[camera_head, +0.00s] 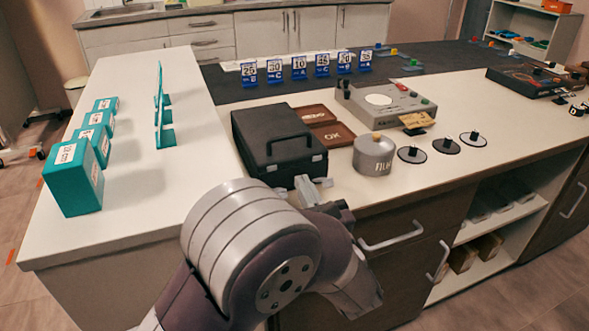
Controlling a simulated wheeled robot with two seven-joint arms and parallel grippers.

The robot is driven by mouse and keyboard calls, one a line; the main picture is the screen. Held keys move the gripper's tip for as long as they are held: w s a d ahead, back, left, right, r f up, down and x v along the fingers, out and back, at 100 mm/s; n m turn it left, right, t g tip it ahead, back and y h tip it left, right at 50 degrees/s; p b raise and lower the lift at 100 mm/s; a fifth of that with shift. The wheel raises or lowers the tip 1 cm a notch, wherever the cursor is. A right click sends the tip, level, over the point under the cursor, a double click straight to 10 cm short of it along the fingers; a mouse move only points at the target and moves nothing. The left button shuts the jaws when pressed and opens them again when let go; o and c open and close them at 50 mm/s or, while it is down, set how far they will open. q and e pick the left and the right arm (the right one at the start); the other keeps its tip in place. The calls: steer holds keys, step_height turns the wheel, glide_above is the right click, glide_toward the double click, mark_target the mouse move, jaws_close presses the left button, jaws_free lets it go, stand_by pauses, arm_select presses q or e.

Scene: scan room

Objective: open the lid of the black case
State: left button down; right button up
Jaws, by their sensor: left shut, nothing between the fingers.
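The black case (278,140) stands on the white counter in the middle of the view. My left gripper (313,183) is shut and empty, at the front lower edge of the case. I cannot tell whether its fingertips touch the case. My left arm hides part of the counter's front edge. My right gripper is not in view.
A grey film canister (374,155) stands close to the right of the case. Teal boxes (75,178) stand on the left counter (150,205), which has free room. Black discs (411,155) lie farther right.

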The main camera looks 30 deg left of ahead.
arm_select(q)
steer(key=x, duration=0.9)
steer(key=shift+p, duration=0.3)
steer(key=shift+w+a+r, duration=0.1)
steer(key=shift+w, duration=0.05)
